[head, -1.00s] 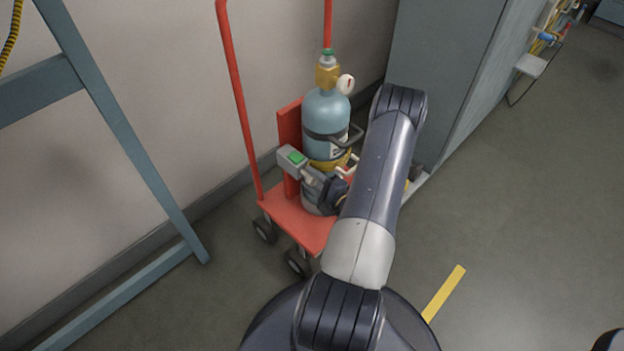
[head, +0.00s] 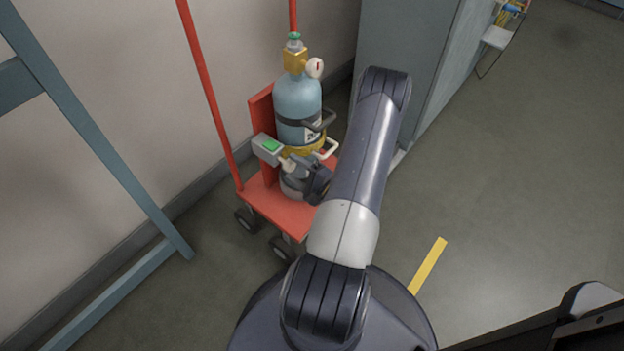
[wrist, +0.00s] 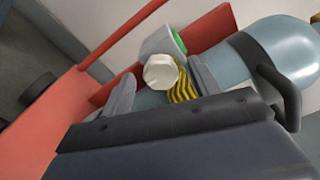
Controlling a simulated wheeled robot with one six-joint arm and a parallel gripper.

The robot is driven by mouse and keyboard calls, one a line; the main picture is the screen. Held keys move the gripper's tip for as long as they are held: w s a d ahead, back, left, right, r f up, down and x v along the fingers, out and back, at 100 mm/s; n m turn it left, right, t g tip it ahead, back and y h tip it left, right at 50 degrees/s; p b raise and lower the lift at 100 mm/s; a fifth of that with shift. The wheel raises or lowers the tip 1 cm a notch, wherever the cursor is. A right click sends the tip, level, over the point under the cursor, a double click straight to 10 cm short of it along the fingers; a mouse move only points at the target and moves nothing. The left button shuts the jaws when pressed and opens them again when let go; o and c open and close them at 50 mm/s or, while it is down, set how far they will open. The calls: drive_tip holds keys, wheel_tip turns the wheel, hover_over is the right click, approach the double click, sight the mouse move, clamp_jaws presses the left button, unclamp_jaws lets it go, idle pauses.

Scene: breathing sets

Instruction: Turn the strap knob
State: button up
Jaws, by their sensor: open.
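The strap knob (wrist: 160,71) is a pale, faceted knob. It sits beside a grey box with a green top (wrist: 165,40), which also shows in the head view (head: 267,147). In the wrist view my gripper (wrist: 160,86) is open, with one finger to the left of the knob and one to the right. I cannot tell whether either finger touches it. A blue gas cylinder (head: 298,97) stands upright on a red cart (head: 270,205), with dark and yellow straps around it. In the head view my arm and wrist partly hide the cylinder's lower right side.
A blue-grey frame (head: 95,140) stands at the left. Behind the cart are a pale wall and a grey cabinet (head: 405,50). A black hose or handle (wrist: 277,92) lies right of my gripper. The floor at the right is open, with a yellow stripe (head: 427,266).

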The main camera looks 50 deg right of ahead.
drive_tip(key=s+p, duration=0.1)
drive_tip(key=s, duration=0.7)
drive_tip(key=shift+s+d, duration=0.15)
drive_tip(key=shift+d, duration=0.15)
idle(0.3)
drive_tip(key=w, duration=0.3)
drive_tip(key=w+b, duration=0.1)
drive_tip(key=w, duration=0.3)
drive_tip(key=w+a, duration=0.1)
drive_tip(key=w, duration=0.2)
drive_tip(key=shift+w+b, duration=0.3)
drive_tip(key=shift+w, duration=0.1)
